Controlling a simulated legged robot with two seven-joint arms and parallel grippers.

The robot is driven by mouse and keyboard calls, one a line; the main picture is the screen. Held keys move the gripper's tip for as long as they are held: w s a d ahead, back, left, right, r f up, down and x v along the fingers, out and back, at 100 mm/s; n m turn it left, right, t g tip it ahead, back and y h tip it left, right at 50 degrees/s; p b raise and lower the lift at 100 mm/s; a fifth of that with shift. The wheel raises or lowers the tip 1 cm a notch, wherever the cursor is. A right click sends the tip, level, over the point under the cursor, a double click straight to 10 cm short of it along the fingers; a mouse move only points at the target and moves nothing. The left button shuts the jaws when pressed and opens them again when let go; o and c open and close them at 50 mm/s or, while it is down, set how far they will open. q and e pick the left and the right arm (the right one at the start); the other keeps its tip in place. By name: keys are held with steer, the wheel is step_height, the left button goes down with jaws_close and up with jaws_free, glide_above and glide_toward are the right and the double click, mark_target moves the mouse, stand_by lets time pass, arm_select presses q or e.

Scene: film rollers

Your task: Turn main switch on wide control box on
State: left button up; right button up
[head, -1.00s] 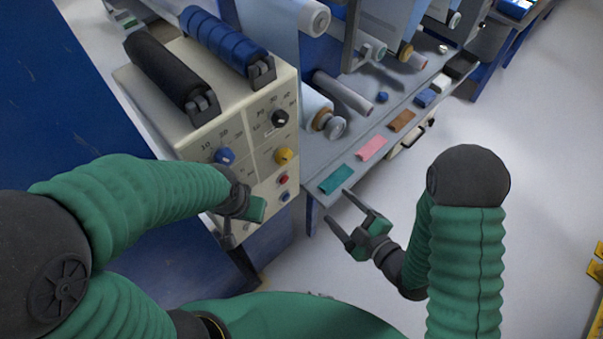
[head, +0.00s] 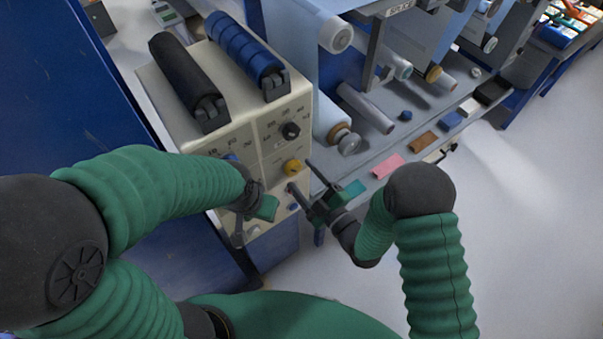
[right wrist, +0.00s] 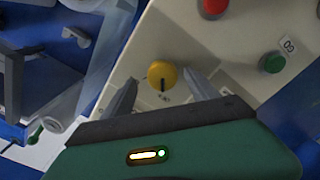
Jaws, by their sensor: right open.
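The wide control box (head: 225,135) is cream, with labelled knobs on its front face. A yellow knob (head: 292,167) sits low on that face; it also shows in the right wrist view (right wrist: 162,76). I cannot tell for sure which control is the main switch. My right gripper (head: 301,177) is open at the lower right of the front face. In the right wrist view its two fingers (right wrist: 158,92) point toward the yellow knob, which appears between their tips; contact is not clear. My left gripper (head: 250,222) hangs in front of the box's lower left; its jaws are unclear.
A black knob (head: 290,130) is higher on the face. A red button (right wrist: 213,6) and a green button (right wrist: 272,62) show in the right wrist view. Black and blue rollers (head: 245,55) lie on top. A grey shelf (head: 405,135) with coloured pieces stands right; open floor (head: 530,220) lies beyond.

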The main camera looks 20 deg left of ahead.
steer(key=shift+w+a, duration=0.15)
steer(key=shift+a, duration=0.4)
steer(key=shift+w+a, duration=0.1)
steer(key=shift+a, duration=0.35)
steer(key=shift+c, duration=0.9)
steer(key=shift+d, duration=0.25)
steer(key=c, duration=0.7)
steer(key=shift+f, duration=0.1)
steer(key=c, duration=0.5)
arm_select(q)
steer(key=shift+a, duration=0.4)
